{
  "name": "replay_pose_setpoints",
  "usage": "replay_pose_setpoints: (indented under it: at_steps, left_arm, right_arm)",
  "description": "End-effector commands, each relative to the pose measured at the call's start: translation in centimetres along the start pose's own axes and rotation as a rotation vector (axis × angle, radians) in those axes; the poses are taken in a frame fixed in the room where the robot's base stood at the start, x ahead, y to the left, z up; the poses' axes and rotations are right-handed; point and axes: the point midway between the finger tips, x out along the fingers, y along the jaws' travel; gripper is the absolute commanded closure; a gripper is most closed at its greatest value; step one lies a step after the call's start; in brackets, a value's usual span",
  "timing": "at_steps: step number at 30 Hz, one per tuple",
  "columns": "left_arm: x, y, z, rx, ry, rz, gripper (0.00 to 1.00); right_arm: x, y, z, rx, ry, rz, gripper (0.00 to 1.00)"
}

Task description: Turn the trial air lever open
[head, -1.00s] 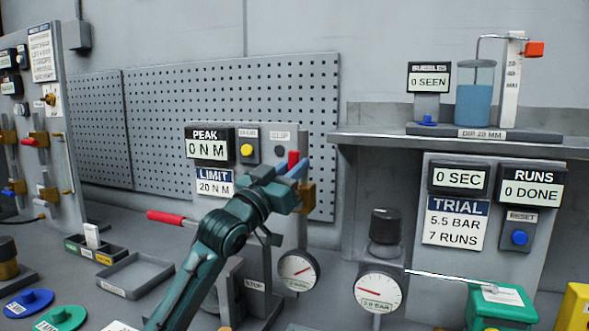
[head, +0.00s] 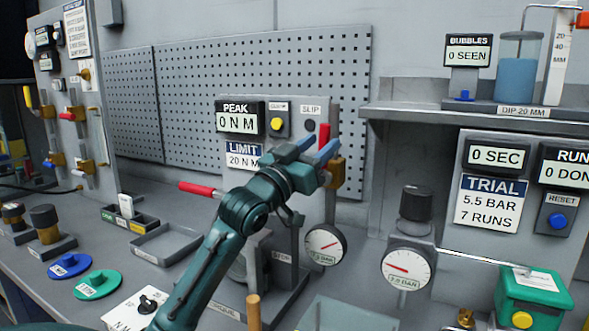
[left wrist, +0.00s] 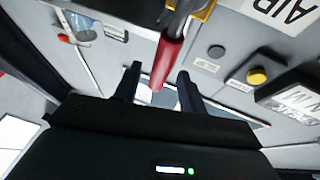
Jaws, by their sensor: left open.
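The red air lever (head: 324,136) stands upright on a brass valve (head: 336,172) at the right side of the grey test panel. My left gripper (head: 316,149) is open at the lever, with its blue fingertips on either side of the red grip. In the left wrist view the red lever (left wrist: 167,60) reaches down between the two dark, spread fingers (left wrist: 158,85), with a gap on each side. An AIR label (left wrist: 285,12) shows beside the valve there. Whether a finger touches the lever cannot be told. My right gripper is not in view.
The panel carries a PEAK display (head: 240,119) and a yellow button (head: 277,124). A red-handled bar (head: 197,188) sticks out left of my forearm. A dial gauge (head: 325,245) sits below the gripper. The TRIAL panel (head: 488,205) and shelf edge (head: 470,122) stand to the right.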

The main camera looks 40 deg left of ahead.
Motion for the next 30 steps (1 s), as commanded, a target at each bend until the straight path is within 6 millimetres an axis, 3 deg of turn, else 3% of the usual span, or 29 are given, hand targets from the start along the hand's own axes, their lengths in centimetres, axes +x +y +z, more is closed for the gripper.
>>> replay_pose_setpoints:
  at_steps: [9,15,21,30]
  left_arm:
    - [-7.2,0.1,0.5,0.001,-0.003,0.001,0.59]
    - [-10.0,0.0,0.2,0.000,-0.001,-0.001,0.59]
    - [-11.0,0.0,0.1,-0.001,0.000,0.000,0.59]
    - [-11.0,0.0,0.0,-0.001,0.001,0.000,0.59]
  right_arm:
    - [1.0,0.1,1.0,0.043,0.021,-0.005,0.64]
    - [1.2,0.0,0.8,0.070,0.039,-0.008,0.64]
    - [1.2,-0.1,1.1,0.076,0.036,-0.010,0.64]
    - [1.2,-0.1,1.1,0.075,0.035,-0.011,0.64]
